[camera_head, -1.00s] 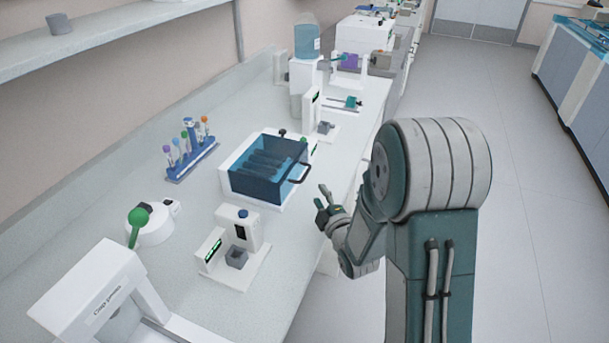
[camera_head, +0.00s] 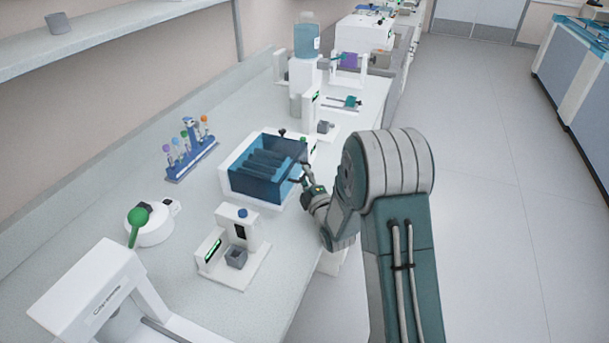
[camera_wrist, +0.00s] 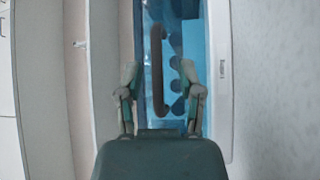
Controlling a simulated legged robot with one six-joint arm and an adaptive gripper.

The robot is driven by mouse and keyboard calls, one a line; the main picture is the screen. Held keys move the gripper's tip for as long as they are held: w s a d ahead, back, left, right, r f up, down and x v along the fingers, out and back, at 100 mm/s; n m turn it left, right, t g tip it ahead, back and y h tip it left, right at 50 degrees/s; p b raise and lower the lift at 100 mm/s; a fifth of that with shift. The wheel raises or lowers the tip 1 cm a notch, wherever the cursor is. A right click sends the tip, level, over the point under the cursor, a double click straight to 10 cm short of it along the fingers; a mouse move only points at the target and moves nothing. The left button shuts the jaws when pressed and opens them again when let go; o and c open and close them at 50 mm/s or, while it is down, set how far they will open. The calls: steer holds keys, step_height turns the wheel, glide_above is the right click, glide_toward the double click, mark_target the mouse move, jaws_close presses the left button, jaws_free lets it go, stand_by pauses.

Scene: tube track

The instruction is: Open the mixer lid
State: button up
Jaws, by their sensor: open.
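The mixer (camera_head: 226,172) is a white box with a transparent blue lid (camera_head: 256,184), which is down. Dark rows show through the lid. A dark bar handle sits on the lid's right side; in the wrist view the handle (camera_wrist: 157,70) runs upright between my fingers' lines, beyond the fingertips. My gripper (camera_head: 300,182) is at the right edge of the mixer, by the handle, and partly hides it in the head view. In the wrist view my gripper (camera_wrist: 162,80) has its two fingers apart, one each side of the handle's lower part. I cannot tell whether they touch it.
A blue tube rack (camera_head: 192,160) stands left of the mixer. A white device with a grey cup (camera_head: 236,257) stands in front, and a round white device with a green knob (camera_head: 138,215) at left. A water-bottle unit (camera_head: 306,40) is behind. Open floor lies right.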

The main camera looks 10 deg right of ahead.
steer(key=shift+w+a, duration=0.1)
steer(key=shift+w, duration=0.25)
jaws_close()
steer(key=shift+r, duration=0.1)
